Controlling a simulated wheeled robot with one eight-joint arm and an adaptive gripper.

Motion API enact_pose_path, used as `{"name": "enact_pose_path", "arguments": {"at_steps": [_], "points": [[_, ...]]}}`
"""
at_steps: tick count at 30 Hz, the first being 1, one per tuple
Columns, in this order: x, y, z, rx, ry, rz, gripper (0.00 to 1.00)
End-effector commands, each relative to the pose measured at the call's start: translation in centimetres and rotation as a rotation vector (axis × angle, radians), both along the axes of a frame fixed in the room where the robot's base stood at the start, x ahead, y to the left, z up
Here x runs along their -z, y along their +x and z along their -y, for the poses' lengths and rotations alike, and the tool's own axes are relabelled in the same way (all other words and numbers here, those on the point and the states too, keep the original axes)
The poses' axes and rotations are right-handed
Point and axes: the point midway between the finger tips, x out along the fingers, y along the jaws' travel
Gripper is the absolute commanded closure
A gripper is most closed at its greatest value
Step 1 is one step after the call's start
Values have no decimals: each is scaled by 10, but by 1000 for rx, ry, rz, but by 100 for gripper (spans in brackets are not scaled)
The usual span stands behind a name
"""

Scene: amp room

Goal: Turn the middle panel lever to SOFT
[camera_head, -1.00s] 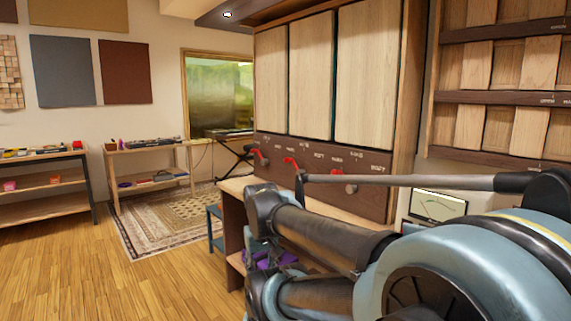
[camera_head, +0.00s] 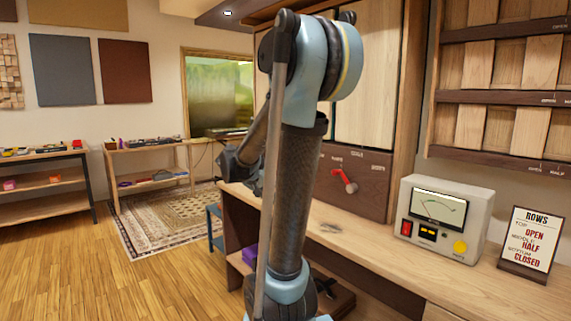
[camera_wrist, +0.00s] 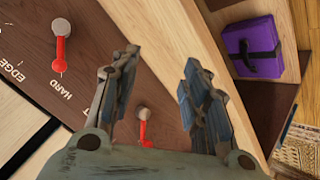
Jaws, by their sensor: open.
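My gripper (camera_wrist: 155,85) is open in the wrist view, its two dark fingers apart with nothing between their tips. A red lever (camera_wrist: 143,128) with a grey pivot shows in the gap between the fingers, its handle partly hidden by the gripper body. A second red lever (camera_wrist: 60,48) stands at upper left, its handle pointing toward the HARD label. I cannot tell for certain which of these is the middle one. In the head view, the right lever (camera_head: 345,181) shows on the dark panel (camera_head: 360,203); my arm hides the other levers and the gripper's fingers.
The wooden desk (camera_head: 400,262) lies below the panel. A meter box (camera_head: 445,222) and a ROWS sign (camera_head: 530,240) stand on it at the right. A purple item (camera_wrist: 252,46) sits on a shelf close by. Open floor (camera_head: 90,270) lies at the left.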

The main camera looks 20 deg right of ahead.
Motion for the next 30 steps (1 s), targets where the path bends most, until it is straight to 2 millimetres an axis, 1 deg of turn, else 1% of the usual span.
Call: {"name": "enact_pose_path", "arguments": {"at_steps": [1, 6, 10, 14, 18, 21, 24, 27, 30], "points": [[-6, 17, 2, 15, -33, 27, 58], [-23, 66, 8, 67, -145, 136, 58], [-34, 103, 8, 98, -228, 228, 58], [-42, 138, 6, 120, -309, 326, 58], [-48, 174, -1, 134, -390, 435, 58], [-51, 195, -7, 139, -438, 504, 58], [-53, 210, -13, 141, -474, 559, 58], [-53, 219, -17, 140, -496, 597, 58], [-53, 224, -18, 139, -509, 618, 58]]}}
